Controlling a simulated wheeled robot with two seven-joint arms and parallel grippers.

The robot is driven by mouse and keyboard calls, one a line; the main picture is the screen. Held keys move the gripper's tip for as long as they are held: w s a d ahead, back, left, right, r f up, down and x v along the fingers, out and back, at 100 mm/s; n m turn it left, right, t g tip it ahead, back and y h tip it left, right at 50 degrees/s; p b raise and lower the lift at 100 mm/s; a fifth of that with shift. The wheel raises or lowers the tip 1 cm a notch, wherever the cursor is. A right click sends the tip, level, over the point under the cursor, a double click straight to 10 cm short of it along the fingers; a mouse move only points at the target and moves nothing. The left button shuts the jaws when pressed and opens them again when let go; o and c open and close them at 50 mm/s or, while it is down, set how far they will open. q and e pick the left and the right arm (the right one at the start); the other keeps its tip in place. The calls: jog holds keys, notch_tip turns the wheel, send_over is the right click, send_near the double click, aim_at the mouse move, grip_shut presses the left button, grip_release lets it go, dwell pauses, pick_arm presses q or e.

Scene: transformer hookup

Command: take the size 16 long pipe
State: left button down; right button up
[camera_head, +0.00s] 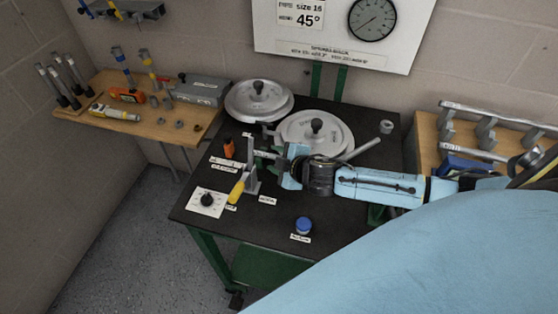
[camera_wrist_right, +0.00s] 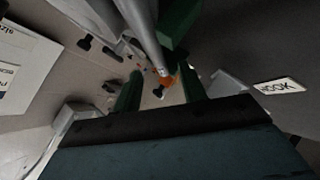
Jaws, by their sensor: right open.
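Several long grey pipes lie on stands at the right; the upper one (camera_head: 497,114) and a lower one (camera_head: 472,151) show best. Their size marks are too small to read, so I cannot tell which is size 16. My right gripper (camera_head: 268,165) is open over the black table, beside a grey upright piece (camera_head: 252,170), and well left of those pipes. I cannot tell whether it touches the upright. In the right wrist view a grey metal bar (camera_wrist_right: 143,32) shows ahead, beyond the jaws. My left gripper is not in view.
The black table (camera_head: 340,218) holds two round grey lids (camera_head: 258,100), a yellow-handled tool (camera_head: 237,190), a dial plate (camera_head: 207,201) and a blue knob (camera_head: 304,224). A wooden shelf (camera_head: 165,125) with tools is at left. A wall board (camera_head: 330,30) reads size 16, 45°.

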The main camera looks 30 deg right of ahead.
jog(key=shift+w+f+b, duration=0.3)
jog(key=shift+w+f, duration=0.2)
jog(key=shift+w, duration=0.05)
jog(key=shift+w+a, duration=0.1)
jog(key=shift+w, duration=0.3)
jog(key=shift+s, duration=0.15)
jog(key=shift+c, duration=0.6)
grip_shut()
jog(key=shift+r, duration=0.1)
